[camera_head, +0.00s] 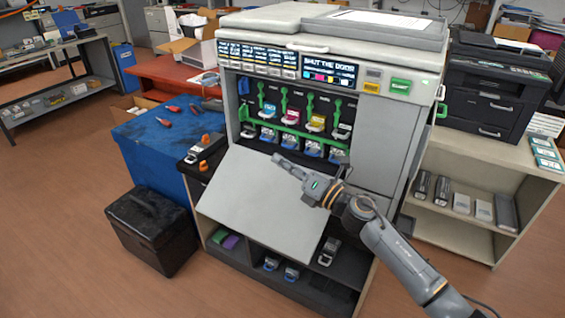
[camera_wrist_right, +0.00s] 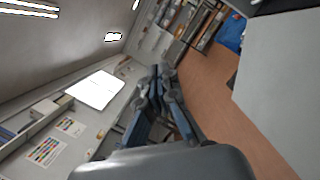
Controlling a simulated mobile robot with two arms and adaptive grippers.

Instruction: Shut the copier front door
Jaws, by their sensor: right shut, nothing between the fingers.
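The copier (camera_head: 385,130) stands in the middle of the head view. Its front door (camera_head: 262,200) is a plain light grey panel, open and slanting down toward me from below the toner bay. Coloured toner cartridges (camera_head: 317,122) and a green bar show in the open bay. My right gripper (camera_head: 279,160) is shut and empty, in front of the bay at the door's upper edge. I cannot tell whether it touches the door. Its closed fingers also show in the right wrist view (camera_wrist_right: 160,75). My left gripper is not in view.
A blue-topped table (camera_head: 160,135) with tools and a black bin (camera_head: 152,230) stand left of the copier. A shelf (camera_head: 470,165) with a black printer (camera_head: 497,85) stands at right. An open lower shelf (camera_head: 290,285) lies under the door. The floor at left is clear.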

